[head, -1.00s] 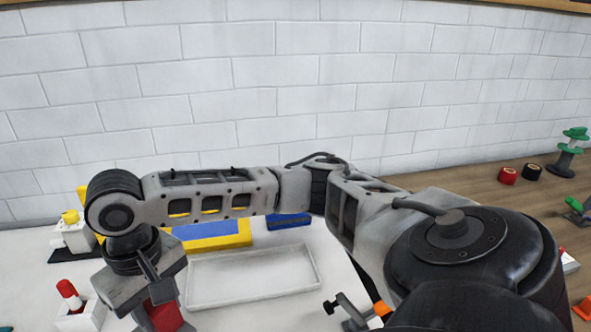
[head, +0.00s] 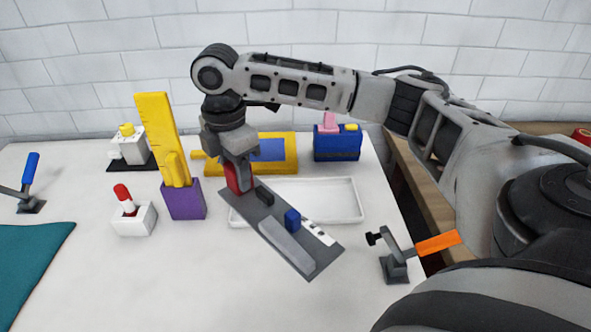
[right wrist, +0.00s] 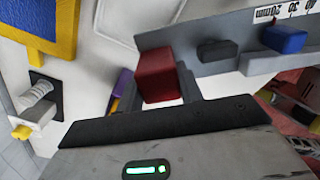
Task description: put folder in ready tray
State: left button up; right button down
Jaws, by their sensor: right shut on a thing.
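The folder (head: 265,222) is a flat grey plate with a red grip block (head: 238,178), a black block, a blue block and a white scale. My right gripper (head: 238,162) is shut on the red block, which also shows between its fingers in the right wrist view (right wrist: 160,75). The plate slants down to the right in the head view, over the front left part of a shallow white tray (head: 340,199). The plate hides part of the tray; whether they touch I cannot tell. My left gripper is not in view.
A purple holder (head: 184,200) with yellow pieces and a white block (head: 134,220) with a red-topped peg stand left of the plate. A yellow-and-blue item (head: 280,150) and a blue box (head: 338,144) stand behind the tray. An orange-handled clamp (head: 395,262) is at the right front.

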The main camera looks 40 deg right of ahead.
jog(key=w+d+n+b, duration=0.1)
jog(key=w+d+n, duration=0.3)
jog(key=n, duration=0.6)
jog(key=f, duration=0.9)
jog(key=shift+s+d+f, duration=0.1)
jog(key=shift+s+f, duration=0.15)
jog(key=shift+f, duration=0.05)
jog(key=c, duration=0.9)
grip_release()
jog(key=shift+f, duration=0.15)
notch_tip(320, 180, up, 12)
jog(key=shift+r, duration=0.15)
